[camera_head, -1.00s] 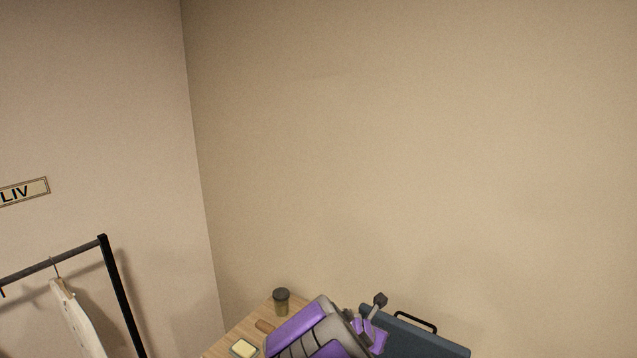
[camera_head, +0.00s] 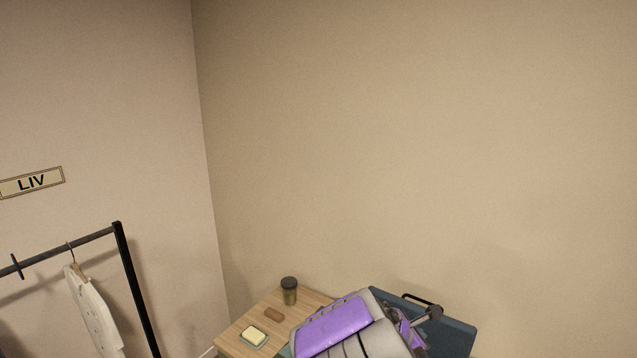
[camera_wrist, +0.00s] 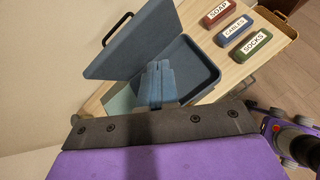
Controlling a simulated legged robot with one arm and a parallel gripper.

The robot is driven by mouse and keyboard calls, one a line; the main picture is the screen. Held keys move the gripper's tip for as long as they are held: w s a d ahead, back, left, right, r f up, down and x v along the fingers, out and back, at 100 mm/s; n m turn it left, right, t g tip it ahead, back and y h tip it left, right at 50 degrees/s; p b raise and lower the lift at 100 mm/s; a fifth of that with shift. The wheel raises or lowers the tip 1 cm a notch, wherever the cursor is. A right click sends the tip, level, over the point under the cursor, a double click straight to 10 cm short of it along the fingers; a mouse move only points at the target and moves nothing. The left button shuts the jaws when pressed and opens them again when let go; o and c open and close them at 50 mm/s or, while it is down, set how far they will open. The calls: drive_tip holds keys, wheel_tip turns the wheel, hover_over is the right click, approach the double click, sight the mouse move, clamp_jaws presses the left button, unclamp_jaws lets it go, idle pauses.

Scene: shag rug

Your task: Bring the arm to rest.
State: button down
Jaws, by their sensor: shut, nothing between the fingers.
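My arm (camera_head: 340,325) shows at the bottom of the head view as purple and grey links, folded in front of the table. In the wrist view my gripper (camera_wrist: 160,68) has its two fingers together, with nothing between them. They point toward an open blue case (camera_wrist: 195,60) and overlap it in the picture; I cannot tell how far above it they are. In the head view the fingers cannot be made out clearly.
The case's raised lid (camera_head: 455,335) stands behind my arm. The wooden table (camera_head: 235,340) holds a dark-lidded jar (camera_head: 289,291), a brown object (camera_head: 274,314) and a yellow block on a dish (camera_head: 254,337). Labelled SOAP, CABLES and SOCKS boxes (camera_wrist: 235,26) lie beside the case. A clothes rack (camera_head: 135,285) stands left.

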drive_tip(key=s+d+f+m+g+b, duration=0.2)
drive_tip(key=s+f+m+b, duration=0.15)
drive_tip(key=s+m, duration=0.35)
drive_tip(key=s+d+f+m+g+b, duration=0.25)
drive_tip(key=s+m+b, duration=0.25)
drive_tip(key=s, duration=0.5)
drive_tip(key=s+a+f+m+g+y+b, duration=0.1)
drive_tip(key=s+a+f+m+y+b, duration=0.1)
drive_tip(key=s, duration=0.5)
drive_tip(key=s+a+f+m+g+y+b, duration=0.1)
drive_tip(key=s+a+f+m+y+b, duration=0.2)
drive_tip(key=s+a, duration=0.3)
drive_tip(key=s+a+f+m+g+y+b, duration=0.2)
drive_tip(key=s+a+f+m+b, duration=0.2)
drive_tip(key=s, duration=0.4)
drive_tip(key=shift+s+a+f+m+y, duration=0.15)
drive_tip(key=shift+s+a+m+y, duration=0.15)
drive_tip(key=shift+m, duration=0.2)
drive_tip(key=shift+d, duration=0.15)
